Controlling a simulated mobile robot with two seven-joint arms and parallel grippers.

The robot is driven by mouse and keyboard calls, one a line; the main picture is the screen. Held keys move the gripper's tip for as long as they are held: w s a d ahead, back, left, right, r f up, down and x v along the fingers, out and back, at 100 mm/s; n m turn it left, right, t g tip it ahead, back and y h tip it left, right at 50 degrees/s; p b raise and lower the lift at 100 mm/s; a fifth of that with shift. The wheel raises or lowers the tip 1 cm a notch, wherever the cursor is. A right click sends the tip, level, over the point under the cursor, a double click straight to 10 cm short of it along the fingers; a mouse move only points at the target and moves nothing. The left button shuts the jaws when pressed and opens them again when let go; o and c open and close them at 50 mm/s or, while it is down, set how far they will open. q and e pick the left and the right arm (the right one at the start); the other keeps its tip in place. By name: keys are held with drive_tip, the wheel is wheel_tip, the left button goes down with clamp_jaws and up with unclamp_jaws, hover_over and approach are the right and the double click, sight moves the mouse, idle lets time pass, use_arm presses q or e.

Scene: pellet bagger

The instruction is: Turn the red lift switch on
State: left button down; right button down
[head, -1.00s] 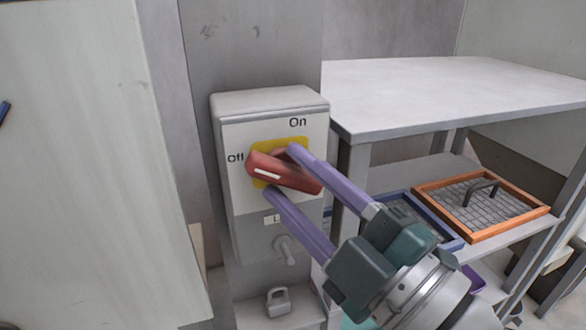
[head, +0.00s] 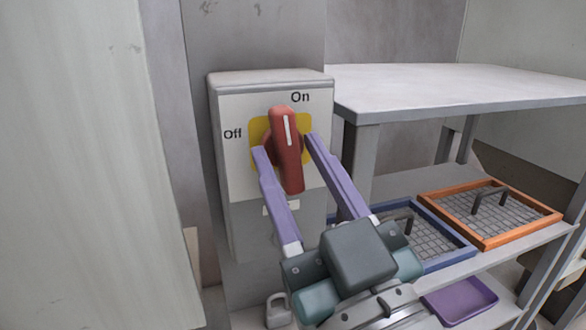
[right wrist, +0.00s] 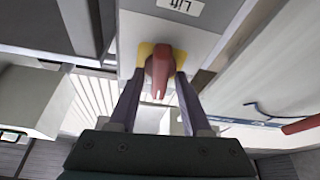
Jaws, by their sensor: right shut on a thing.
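The red lift switch (head: 286,150) is a rotary handle on a yellow plate (head: 257,128) on a grey switch box (head: 232,170). Its white mark stands nearly upright and its upper end is just left of the "On" label; "Off" is at the left. My right gripper (head: 284,144) has its two purple fingers on either side of the handle, shut on it. In the right wrist view the red handle (right wrist: 159,68) sits between the fingers, and a "Lift" label shows upside down above. My left gripper is not in view.
A grey table (head: 460,92) stands to the right. On its lower shelf are an orange-framed mesh tray (head: 487,240) and a blue-framed one (head: 455,262). A purple tray (head: 462,300) is below. A pale panel (head: 80,180) fills the left.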

drive_tip(key=shift+m+h, duration=0.5)
drive_tip(key=shift+m, duration=0.6)
drive_tip(key=c, duration=0.7)
unclamp_jaws()
drive_tip(key=b+v, duration=0.2)
drive_tip(key=v, duration=0.8)
drive_tip(key=shift+w+a+f+b, duration=0.1)
drive_tip(key=shift+a+f+b, duration=0.1)
drive_tip(key=shift+b, duration=0.15)
